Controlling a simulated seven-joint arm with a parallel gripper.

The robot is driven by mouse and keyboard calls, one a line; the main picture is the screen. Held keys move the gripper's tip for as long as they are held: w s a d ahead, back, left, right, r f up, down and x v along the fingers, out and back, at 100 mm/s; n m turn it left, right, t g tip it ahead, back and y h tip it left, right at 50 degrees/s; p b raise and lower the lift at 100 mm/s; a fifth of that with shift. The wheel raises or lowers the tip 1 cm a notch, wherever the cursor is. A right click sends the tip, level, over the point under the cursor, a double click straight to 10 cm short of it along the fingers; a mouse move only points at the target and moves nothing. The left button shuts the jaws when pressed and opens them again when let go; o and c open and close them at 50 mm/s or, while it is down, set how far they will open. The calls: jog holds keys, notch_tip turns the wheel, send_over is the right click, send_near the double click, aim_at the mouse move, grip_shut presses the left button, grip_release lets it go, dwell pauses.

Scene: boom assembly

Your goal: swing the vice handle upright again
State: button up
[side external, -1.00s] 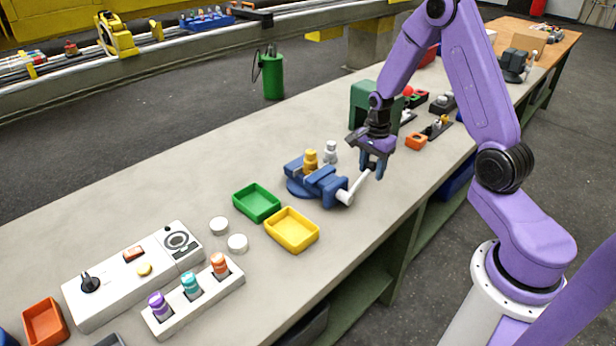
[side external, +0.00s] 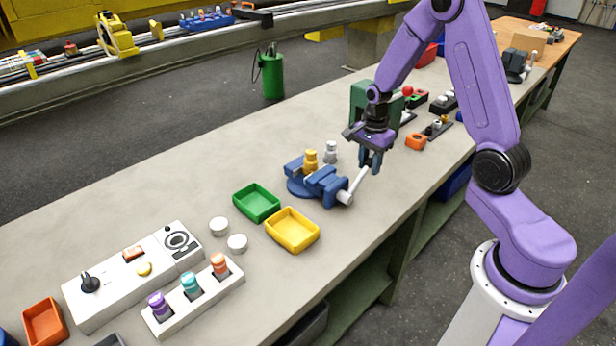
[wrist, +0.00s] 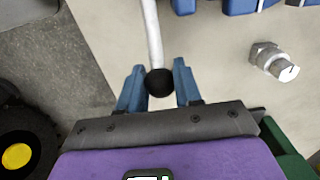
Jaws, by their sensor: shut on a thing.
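The blue vice (side external: 326,185) stands on the bench with a yellow fitting (side external: 310,160) at its jaws. Its light grey handle (side external: 356,184) slants up and to the right from the vice's near end. My gripper (side external: 369,166) points down and is shut on the handle near its upper end. In the wrist view the handle (wrist: 152,35) runs down to a black end knob (wrist: 159,82) between my two blue fingers. Only the vice's blue edge (wrist: 240,5) shows at the top there.
A silver fitting (side external: 330,150) stands just behind the vice. Green (side external: 256,203) and yellow (side external: 292,230) trays lie at its left. A dark green block (side external: 362,95) stands behind my gripper. The bench's front edge is close on the right.

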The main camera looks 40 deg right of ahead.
jog(key=shift+a+r, duration=0.1)
jog(key=shift+a+r, duration=0.7)
jog(key=shift+a, duration=0.1)
jog(key=o, duration=0.5)
jog(key=shift+o, duration=0.2)
jog(key=shift+d, duration=0.15)
jog(key=shift+d+f, duration=0.2)
jog(key=shift+d, duration=0.05)
jog(key=c, duration=0.5)
jog(key=shift+c, duration=0.2)
